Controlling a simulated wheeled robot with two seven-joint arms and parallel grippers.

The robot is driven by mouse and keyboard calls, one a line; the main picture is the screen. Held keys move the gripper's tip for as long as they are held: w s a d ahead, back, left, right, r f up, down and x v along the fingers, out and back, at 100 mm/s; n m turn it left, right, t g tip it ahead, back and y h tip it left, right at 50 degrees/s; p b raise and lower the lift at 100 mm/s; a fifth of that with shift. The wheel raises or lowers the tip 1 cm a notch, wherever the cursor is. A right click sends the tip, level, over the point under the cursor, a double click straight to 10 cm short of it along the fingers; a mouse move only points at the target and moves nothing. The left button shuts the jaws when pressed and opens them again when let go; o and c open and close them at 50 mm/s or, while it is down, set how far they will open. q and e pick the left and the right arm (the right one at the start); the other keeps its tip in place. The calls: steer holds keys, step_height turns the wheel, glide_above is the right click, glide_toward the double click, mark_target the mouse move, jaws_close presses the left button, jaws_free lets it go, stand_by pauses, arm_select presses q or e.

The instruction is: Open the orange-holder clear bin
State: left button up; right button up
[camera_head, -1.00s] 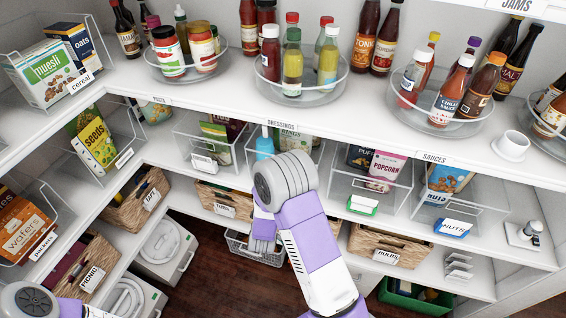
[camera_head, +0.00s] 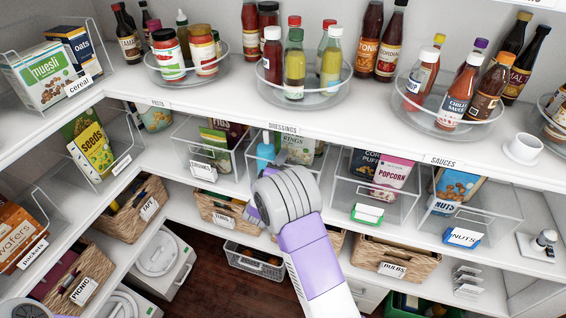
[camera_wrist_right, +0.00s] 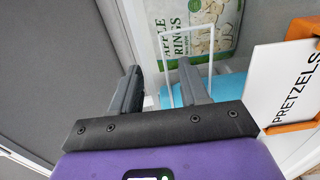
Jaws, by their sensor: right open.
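The orange holder (camera_wrist_right: 290,128) carries a white "PRETZELS" label (camera_wrist_right: 285,85) at the right of the right wrist view. A white-edged clear pane (camera_wrist_right: 163,58), seemingly part of the clear bin, stands in front of a green "Apple Rings" bag (camera_wrist_right: 205,28). The bag also shows behind my arm in the head view (camera_head: 298,147); the orange holder is hidden there. My right gripper (camera_wrist_right: 160,88) is open with nothing seen held, its fingers before the pane and left of the holder. I cannot tell whether they touch it. My left gripper is out of view.
Clear bins with a green holder (camera_head: 367,214) and a blue holder (camera_head: 463,237) stand to the right. Another clear bin (camera_head: 204,170) is at the left. Below are wicker baskets (camera_head: 385,258) and a wire basket (camera_head: 254,262). Turntables with bottles stand above.

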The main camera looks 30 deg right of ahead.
steer(key=shift+w+d, duration=0.3)
steer(key=shift+d, duration=0.05)
jaws_close()
steer(key=p+v, duration=0.4)
steer(key=v, duration=0.9)
steer(key=shift+s+a+p, duration=0.2)
steer(key=shift+s+p, duration=0.05)
steer(key=shift+p, duration=0.05)
